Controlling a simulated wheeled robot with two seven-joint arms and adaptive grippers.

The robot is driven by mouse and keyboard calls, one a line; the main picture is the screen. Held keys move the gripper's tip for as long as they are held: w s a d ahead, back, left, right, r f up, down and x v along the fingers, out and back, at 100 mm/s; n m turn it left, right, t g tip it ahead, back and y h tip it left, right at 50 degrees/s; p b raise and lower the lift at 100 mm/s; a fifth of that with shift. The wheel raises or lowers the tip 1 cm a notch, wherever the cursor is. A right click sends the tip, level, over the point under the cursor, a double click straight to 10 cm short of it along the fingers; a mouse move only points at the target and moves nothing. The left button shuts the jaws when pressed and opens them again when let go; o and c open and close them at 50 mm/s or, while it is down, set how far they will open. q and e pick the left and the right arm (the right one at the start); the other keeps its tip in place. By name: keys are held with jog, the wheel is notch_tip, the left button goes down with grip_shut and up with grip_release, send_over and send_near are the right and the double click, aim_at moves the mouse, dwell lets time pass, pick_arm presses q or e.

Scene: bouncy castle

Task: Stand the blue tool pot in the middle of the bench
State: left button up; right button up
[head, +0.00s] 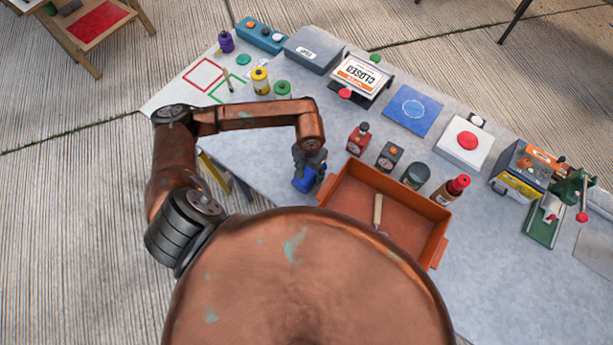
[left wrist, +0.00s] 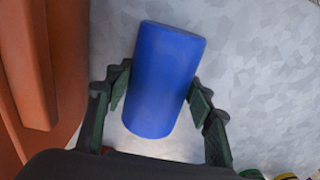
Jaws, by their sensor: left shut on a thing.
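The blue tool pot (head: 303,181) is a plain blue cylinder in my left gripper (head: 313,165), beside the left end of the orange tray in the head view. In the left wrist view the pot (left wrist: 168,75) lies between the two dark fingers of the gripper (left wrist: 160,86), which touch its sides. The pot looks slightly tilted in that view. I cannot tell whether its base touches the grey bench (head: 265,150). My right gripper is not in view.
The orange tray (head: 440,235) holds a wooden-handled tool (head: 378,212). Behind it stand several bottles and tins, including a red bottle (head: 358,139). A blue mat (head: 412,108) with a white circle lies farther back. Bare bench shows between my left forearm and the bottles.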

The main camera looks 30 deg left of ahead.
pick_arm(q)
jog(key=c, duration=0.4)
jog(key=shift+r, duration=0.15)
